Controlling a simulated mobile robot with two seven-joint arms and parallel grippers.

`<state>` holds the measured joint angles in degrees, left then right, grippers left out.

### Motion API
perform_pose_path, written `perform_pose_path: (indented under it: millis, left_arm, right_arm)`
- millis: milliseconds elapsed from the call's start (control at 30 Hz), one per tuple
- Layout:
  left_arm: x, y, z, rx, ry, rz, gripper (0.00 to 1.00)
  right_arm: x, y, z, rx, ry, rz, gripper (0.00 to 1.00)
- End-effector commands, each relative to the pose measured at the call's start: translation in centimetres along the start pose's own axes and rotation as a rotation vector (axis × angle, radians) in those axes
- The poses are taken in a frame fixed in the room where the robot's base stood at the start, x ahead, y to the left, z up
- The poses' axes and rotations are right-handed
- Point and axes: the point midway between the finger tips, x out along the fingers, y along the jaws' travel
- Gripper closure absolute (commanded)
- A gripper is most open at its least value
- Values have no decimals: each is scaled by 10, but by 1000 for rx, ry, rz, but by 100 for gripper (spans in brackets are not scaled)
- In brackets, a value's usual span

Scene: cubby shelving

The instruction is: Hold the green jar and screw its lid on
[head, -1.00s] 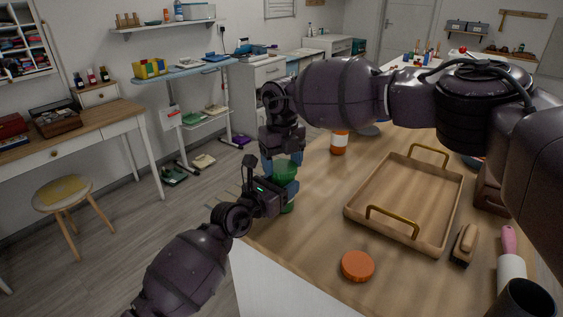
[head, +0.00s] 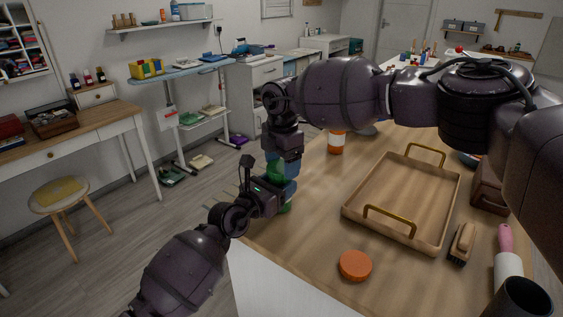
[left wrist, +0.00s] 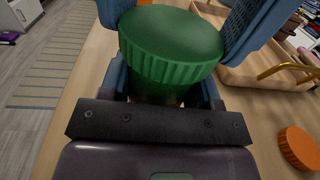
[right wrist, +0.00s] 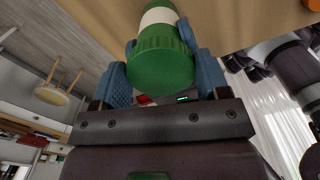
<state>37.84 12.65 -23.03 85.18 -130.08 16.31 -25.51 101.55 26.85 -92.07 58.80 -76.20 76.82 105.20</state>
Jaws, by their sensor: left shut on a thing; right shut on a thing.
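The green jar is upright at the table's left edge, largely hidden by my grippers in the head view; its green lower body (head: 286,207) and, in the right wrist view, its white band (right wrist: 158,17) show. The ribbed green lid (left wrist: 170,45) is on top of the jar; it also shows in the right wrist view (right wrist: 160,66). My left gripper (head: 283,200) comes in from the side and is shut on the jar below the lid. My right gripper (head: 280,168) points down and is shut on the lid, blue fingers on both sides. Whether the threads are tight cannot be seen.
An orange lid (head: 355,265) lies on the table (head: 310,235). A wooden tray (head: 352,214) with brass handles, a brush (head: 463,242), a pink-handled roller (head: 507,250) and an orange-and-white bottle (head: 336,142) are nearby. My right arm crosses above the tray. Floor lies left of the table.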

Motion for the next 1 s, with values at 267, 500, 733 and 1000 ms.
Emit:
perform_pose_path:
  millis: [267, 500, 733, 1000]
  left_arm:
    - [0, 1, -2, 0, 4, 1, 100]
    - [0, 1, -2, 0, 4, 1, 100]
    - [0, 1, -2, 0, 4, 1, 100]
    - [0, 0, -2, 0, 4, 1, 100]
  right_arm:
    - [-1, -2, -1, 393, 0, 0, 53]
    - [-1, -3, -2, 698, 0, 1, 53]
    - [-1, -3, -5, 928, 1, -1, 53]
    - [5, -5, -18, 1091, -2, -22, 53]
